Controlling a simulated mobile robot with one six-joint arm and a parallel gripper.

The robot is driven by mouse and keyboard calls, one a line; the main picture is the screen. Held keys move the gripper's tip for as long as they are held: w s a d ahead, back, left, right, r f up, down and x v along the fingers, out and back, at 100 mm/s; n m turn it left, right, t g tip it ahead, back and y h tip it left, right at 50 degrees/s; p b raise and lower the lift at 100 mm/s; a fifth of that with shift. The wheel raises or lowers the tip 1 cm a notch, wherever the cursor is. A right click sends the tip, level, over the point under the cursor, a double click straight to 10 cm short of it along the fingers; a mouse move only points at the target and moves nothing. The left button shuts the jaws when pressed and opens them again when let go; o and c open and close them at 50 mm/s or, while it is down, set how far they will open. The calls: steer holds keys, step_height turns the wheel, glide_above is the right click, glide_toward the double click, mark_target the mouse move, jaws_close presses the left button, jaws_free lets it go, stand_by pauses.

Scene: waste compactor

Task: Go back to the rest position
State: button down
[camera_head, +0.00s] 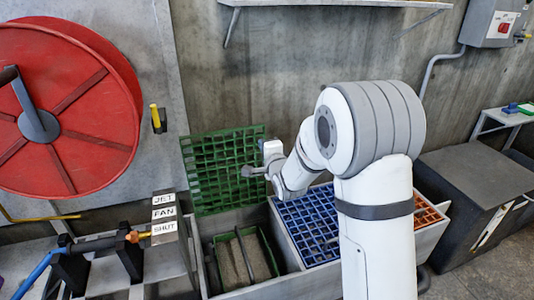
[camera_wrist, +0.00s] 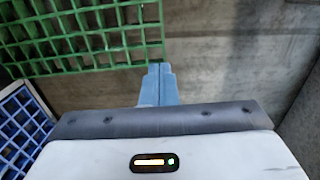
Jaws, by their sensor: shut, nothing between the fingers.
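My gripper (camera_head: 250,171) is in front of the raised green grid lid (camera_head: 215,150) in the head view. In the wrist view its two blue-grey fingers (camera_wrist: 159,72) are together with nothing between them, just below the lower edge of the green grid (camera_wrist: 85,35). I cannot tell whether the gripper touches the grid. My white arm reaches over the bins from the right.
Below the green lid is an open bin (camera_head: 212,270) with dark contents. A blue grid (camera_head: 308,225) and an orange grid (camera_head: 427,214) cover neighbouring bins. A red reel (camera_head: 95,110), a labelled block (camera_head: 165,215) and a dark cabinet (camera_head: 460,190) flank them.

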steer(key=s+d+r+n+g+h+p, duration=0.5)
steer(key=s+d+r+p, duration=0.45)
steer(key=s, duration=0.45)
steer(key=s+d+r+n+g+p, duration=0.2)
steer(key=s+n+g, duration=0.1)
steer(key=s, duration=0.5)
steer(key=s+d+r+n+g+p, duration=0.2)
steer(key=s+r+n+p, duration=0.1)
steer(key=s, duration=0.5)
steer(key=s+d+r+n+g+p, duration=0.2)
steer(key=s+r+n+g+p, duration=0.1)
steer(key=s, duration=0.5)
steer(key=shift+s+d+r+g, duration=0.15)
steer(key=shift+s+g, duration=0.15)
steer(key=shift+s, duration=0.05)
